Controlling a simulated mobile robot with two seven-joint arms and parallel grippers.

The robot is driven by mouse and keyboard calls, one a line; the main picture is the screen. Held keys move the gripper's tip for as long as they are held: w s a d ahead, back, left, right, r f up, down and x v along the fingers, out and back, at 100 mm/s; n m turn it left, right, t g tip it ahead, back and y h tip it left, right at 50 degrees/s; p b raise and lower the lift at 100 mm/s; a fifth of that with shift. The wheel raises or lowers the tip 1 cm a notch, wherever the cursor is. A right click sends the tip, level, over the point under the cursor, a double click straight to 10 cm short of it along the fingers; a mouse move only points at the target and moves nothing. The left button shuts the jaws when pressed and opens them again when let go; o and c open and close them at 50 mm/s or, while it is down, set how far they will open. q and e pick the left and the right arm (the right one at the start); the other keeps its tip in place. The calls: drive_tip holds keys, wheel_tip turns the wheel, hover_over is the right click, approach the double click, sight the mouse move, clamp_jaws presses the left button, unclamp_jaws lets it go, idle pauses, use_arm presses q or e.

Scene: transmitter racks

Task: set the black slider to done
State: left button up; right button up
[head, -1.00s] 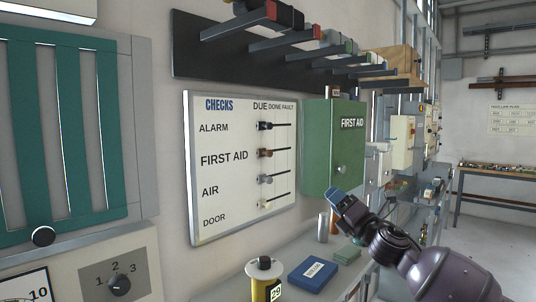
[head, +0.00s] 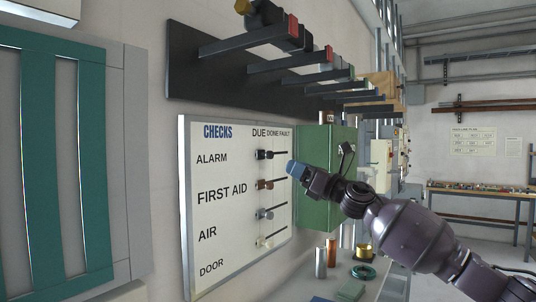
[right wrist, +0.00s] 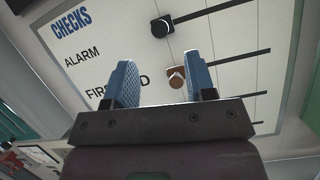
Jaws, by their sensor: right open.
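The white CHECKS board (head: 215,270) hangs on the wall, with rows ALARM, FIRST AID, AIR and DOOR and columns DUE, DONE and FAULT. The black slider (head: 261,155) is in the ALARM row, at the left end of its slot under DUE. It also shows in the right wrist view (right wrist: 161,27), beyond and above the fingertips. My right gripper (head: 293,169), with blue fingers, is at the board's right edge, right of and slightly below the black slider. In the right wrist view my right gripper (right wrist: 164,80) is open, with the brown slider (right wrist: 176,77) seen between its fingers. My left gripper is not in view.
The brown slider (head: 264,184), grey slider (head: 264,214) and pale slider (head: 263,242) sit below the black one. A green first aid cabinet (head: 315,210) stands close behind my right gripper. A black rack (head: 185,70) with protruding bars is above the board.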

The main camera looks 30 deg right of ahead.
sight(272, 155)
drive_tip(key=p+x, duration=0.2)
drive_tip(key=x, duration=0.6)
drive_tip(key=shift+p+x, duration=0.35)
drive_tip(key=shift+x, duration=0.45)
drive_tip(key=shift+c, duration=0.3)
